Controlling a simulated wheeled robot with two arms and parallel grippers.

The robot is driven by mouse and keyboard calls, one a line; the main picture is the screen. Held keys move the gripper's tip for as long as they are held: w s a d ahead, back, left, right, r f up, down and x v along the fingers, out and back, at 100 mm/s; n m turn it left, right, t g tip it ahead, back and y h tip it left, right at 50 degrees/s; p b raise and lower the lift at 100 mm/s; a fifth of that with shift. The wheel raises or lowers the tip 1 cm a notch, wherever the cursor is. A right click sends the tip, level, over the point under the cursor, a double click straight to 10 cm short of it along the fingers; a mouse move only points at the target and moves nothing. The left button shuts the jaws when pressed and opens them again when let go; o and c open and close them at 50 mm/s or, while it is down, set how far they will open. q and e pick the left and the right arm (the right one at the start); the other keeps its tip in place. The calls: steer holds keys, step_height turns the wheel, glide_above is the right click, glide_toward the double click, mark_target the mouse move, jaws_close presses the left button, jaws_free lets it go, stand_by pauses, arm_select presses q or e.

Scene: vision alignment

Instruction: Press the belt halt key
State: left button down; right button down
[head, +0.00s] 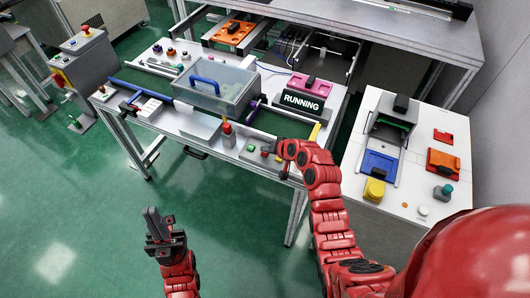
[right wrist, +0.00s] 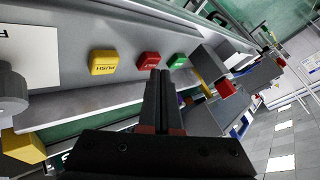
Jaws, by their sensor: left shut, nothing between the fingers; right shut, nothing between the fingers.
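A red key (right wrist: 148,60) sits in a row on the grey panel between a yellow key marked PUSH (right wrist: 103,62) and a green key (right wrist: 177,60). The red key's lettering is too small to read. My right gripper (right wrist: 164,72) is shut and empty. Its tips appear just in front of the panel, between the red and green keys; contact cannot be told. In the head view my right gripper (head: 270,147) is at the table's front edge. A black sign (head: 303,102) reads RUNNING. My left gripper (head: 156,214) is shut and empty over the floor, away from the table.
A clear-lidded box with a blue handle (head: 216,86) stands mid-table. A grey post with a red top (head: 228,134) stands left of my right gripper. A white side table (head: 407,195) with coloured parts is at right. Open green floor (head: 85,215) lies at left.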

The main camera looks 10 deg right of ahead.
mark_target(267, 155)
steer(key=shift+f+b, duration=0.4)
steer(key=shift+f, duration=0.05)
stand_by(0.5)
steer(key=shift+r, duration=0.1)
steer(key=shift+r+p, duration=0.45)
steer(key=shift+r, duration=0.3)
steer(key=shift+r+p, duration=1.2)
steer(key=shift+r, duration=1.35)
